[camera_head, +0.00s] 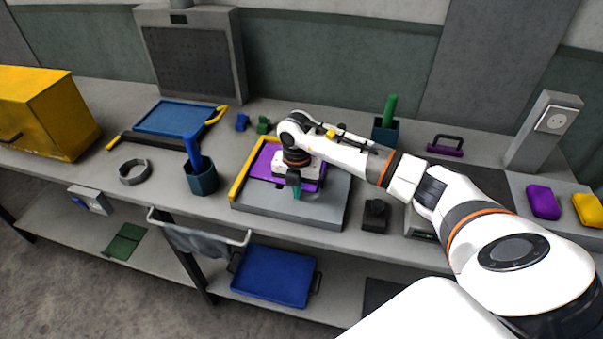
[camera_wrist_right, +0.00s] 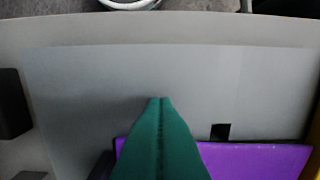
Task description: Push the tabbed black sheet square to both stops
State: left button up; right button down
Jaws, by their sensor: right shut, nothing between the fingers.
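The sheet I see on the low grey platform (camera_head: 328,212) is purple (camera_head: 265,163), not black. It also shows in the wrist view (camera_wrist_right: 262,158), with a small black tab (camera_wrist_right: 221,131) at its edge. A yellow stop bar (camera_head: 241,180) runs along the platform's left side; my arm hides much of the back. My right gripper (camera_head: 296,191) is shut and empty, its green fingers pointing down over the sheet's front part. In the wrist view the fingertips (camera_wrist_right: 160,99) overlap bare grey beyond the sheet edge; contact cannot be told. My left gripper is not in view.
A blue cup (camera_head: 203,180) with a blue handle stands left of the platform. A black block (camera_head: 376,213) sits just right of it. A blue tray (camera_head: 176,117), a grey ring (camera_head: 134,171) and a dark cup (camera_head: 385,132) are farther off on the bench.

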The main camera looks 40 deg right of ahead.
jog(key=shift+f+b, duration=0.45)
jog(key=shift+f, duration=0.2)
jog(key=shift+r, duration=0.1)
dwell(0.5)
jog(key=shift+w, duration=0.1)
jog(key=shift+w+d+b, duration=1)
jog(key=shift+w+d, duration=0.1)
jog(key=shift+d, duration=0.3)
jog(key=shift+s+a, duration=0.1)
jog(key=shift+s+a+r+p, duration=0.15)
jog(key=shift+s+a+p, duration=0.2)
jog(key=shift+p, duration=0.25)
notch_tip(320, 180, up, 8)
jog(key=p, duration=0.5)
jog(key=shift+p, duration=0.3)
